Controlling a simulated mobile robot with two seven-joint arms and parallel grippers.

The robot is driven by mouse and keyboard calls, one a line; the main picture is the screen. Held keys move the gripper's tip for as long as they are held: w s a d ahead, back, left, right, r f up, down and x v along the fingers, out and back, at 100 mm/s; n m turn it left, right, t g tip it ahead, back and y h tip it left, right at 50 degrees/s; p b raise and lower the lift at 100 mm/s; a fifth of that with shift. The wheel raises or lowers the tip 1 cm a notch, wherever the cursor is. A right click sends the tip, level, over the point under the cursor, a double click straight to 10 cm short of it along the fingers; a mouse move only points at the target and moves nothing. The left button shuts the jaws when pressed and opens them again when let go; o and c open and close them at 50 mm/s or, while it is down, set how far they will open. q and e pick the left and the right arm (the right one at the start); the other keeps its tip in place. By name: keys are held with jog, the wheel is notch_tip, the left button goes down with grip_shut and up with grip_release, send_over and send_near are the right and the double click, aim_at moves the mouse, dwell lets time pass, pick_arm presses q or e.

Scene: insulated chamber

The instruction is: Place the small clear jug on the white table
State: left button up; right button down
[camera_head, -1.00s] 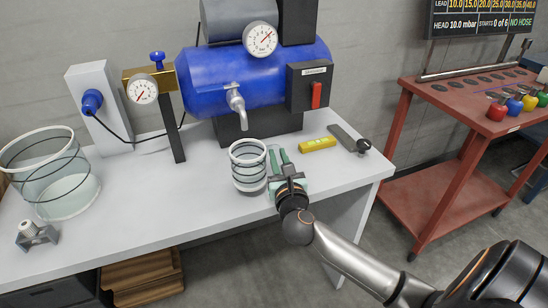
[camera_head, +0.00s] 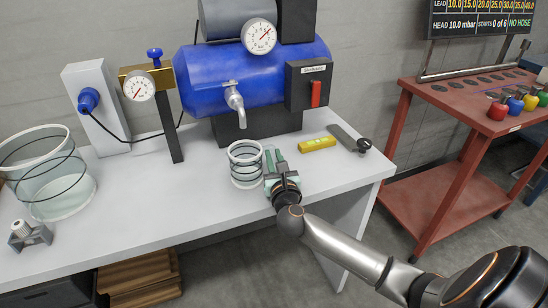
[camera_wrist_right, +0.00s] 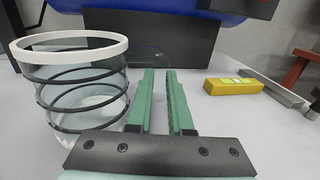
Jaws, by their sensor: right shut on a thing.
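My right gripper (camera_head: 275,160) has green fingers pointing away, low over the white table (camera_head: 130,215). Its fingers also show in the right wrist view (camera_wrist_right: 160,85). They are close together on a very faint, see-through small clear jug (camera_wrist_right: 150,57). Only the jug's thin outline shows, so I cannot tell whether its base touches the table. A clear jar with a white rim and black rings (camera_head: 246,168) stands upright just left of the fingers, and shows large in the wrist view (camera_wrist_right: 80,90). My left gripper is not in view.
A blue tank (camera_head: 205,80) with a tap (camera_head: 235,100) stands behind. A yellow level (camera_head: 317,144) and a grey bar (camera_head: 345,137) lie to the right. A large clear ringed vessel (camera_head: 62,200) stands at the far left. The table's front middle is clear.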

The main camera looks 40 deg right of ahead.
jog(key=c, duration=0.8)
grip_release()
